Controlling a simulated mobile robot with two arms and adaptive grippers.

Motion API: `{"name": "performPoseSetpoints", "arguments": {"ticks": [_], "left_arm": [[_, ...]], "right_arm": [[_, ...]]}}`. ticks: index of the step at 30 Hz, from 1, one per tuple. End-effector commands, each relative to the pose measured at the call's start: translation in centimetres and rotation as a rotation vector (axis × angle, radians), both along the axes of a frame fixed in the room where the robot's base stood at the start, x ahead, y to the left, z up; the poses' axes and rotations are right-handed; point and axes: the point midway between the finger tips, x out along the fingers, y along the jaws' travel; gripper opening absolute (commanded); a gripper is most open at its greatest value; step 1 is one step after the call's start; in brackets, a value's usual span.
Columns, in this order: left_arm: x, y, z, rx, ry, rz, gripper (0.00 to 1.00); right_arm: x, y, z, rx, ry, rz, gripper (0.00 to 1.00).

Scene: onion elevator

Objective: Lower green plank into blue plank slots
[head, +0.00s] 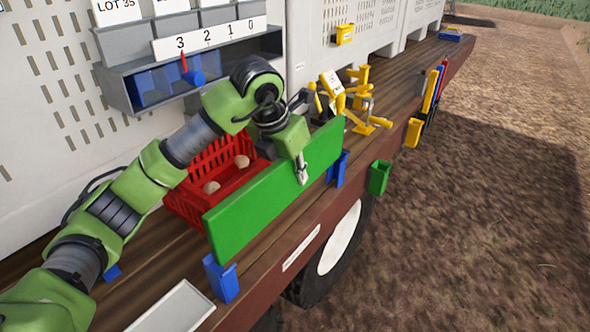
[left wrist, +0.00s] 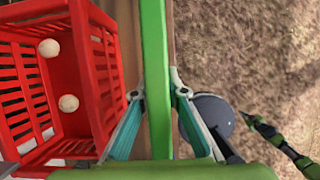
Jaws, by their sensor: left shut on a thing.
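The green plank (head: 255,205) is held on edge above the front edge of the wooden deck. My left gripper (head: 301,172) is shut on its upper edge, right of its middle. In the left wrist view the plank (left wrist: 156,80) runs between the two fingers (left wrist: 158,100). One blue slot (head: 221,279) is on the deck edge by the plank's near end, below it. The other blue slot (head: 338,168) is by its far end. Whether the plank's lower edge touches either slot is hidden. A dark and green arm shows small in the left wrist view, probably my right; its fingers are unclear.
A red crate (head: 190,205) with onions stands right behind the plank. A green slot (head: 379,178) and a yellow slot (head: 413,132) are farther along the edge. Yellow parts (head: 362,105) clutter the deck beyond. A white tray (head: 172,308) lies nearest. Open ground is at right.

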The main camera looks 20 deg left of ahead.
Motion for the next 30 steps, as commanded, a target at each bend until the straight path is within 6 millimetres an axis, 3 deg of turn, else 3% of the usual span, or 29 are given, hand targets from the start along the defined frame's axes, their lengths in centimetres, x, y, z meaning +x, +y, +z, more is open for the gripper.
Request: {"name": "performPoseSetpoints", "arguments": {"ticks": [30], "left_arm": [[0.0,0.0,-5.0,-0.001,-0.003,0.000,0.00]], "right_arm": [[-0.1,0.3,-4.3,0.004,0.002,-0.003,0.00]]}}
